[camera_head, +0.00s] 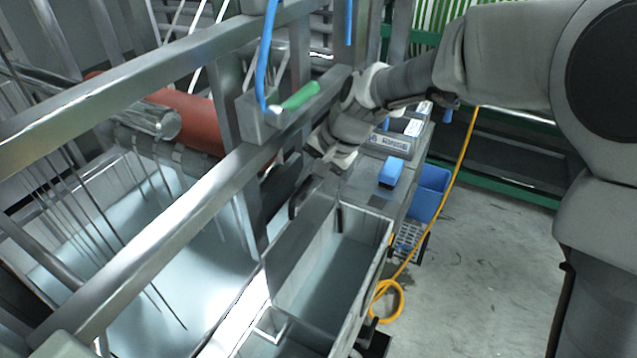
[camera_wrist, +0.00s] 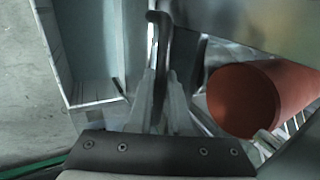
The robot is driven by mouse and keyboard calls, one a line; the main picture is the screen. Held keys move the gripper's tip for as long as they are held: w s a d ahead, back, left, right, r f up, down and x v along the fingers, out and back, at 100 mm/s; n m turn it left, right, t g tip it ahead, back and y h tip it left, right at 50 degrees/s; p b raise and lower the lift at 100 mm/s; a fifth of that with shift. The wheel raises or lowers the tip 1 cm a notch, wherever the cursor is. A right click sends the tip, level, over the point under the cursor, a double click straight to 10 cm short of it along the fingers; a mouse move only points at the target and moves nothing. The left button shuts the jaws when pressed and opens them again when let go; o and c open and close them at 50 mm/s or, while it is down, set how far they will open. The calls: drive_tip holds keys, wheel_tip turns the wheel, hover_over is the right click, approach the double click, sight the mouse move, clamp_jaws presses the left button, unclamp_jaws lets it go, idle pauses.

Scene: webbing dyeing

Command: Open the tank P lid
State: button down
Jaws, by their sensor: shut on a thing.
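The tank lid (camera_head: 302,245) is a flat grey panel standing raised, roughly upright, along the left side of an open rectangular tank (camera_head: 385,235). The tank's pale interior shows from above. No label confirming tank P is readable. My gripper (camera_head: 308,182) is at the far upper end of the raised lid. In the wrist view my gripper (camera_wrist: 158,78) is shut on a dark curved handle (camera_wrist: 159,45), which sits between its fingers. The open tank (camera_wrist: 100,90) is at left there. The handle's joint to the lid is hard to make out.
A metal frame beam (camera_head: 190,215) runs close left of the lid. A red roller (camera_head: 190,120) lies behind it and shows close by in the wrist view (camera_wrist: 255,98). A blue box (camera_head: 392,172) sits on the counter. Floor at right is mostly clear, with a yellow hose (camera_head: 388,290).

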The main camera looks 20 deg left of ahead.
drive_tip(key=shift+a, duration=0.3)
drive_tip(key=c, duration=0.8)
unclamp_jaws()
drive_tip(key=shift+c, duration=0.2)
drive_tip(key=b+v, duration=0.1)
drive_tip(key=v, duration=1.6)
drive_tip(key=shift+r, duration=0.2)
drive_tip(key=shift+d, duration=0.1)
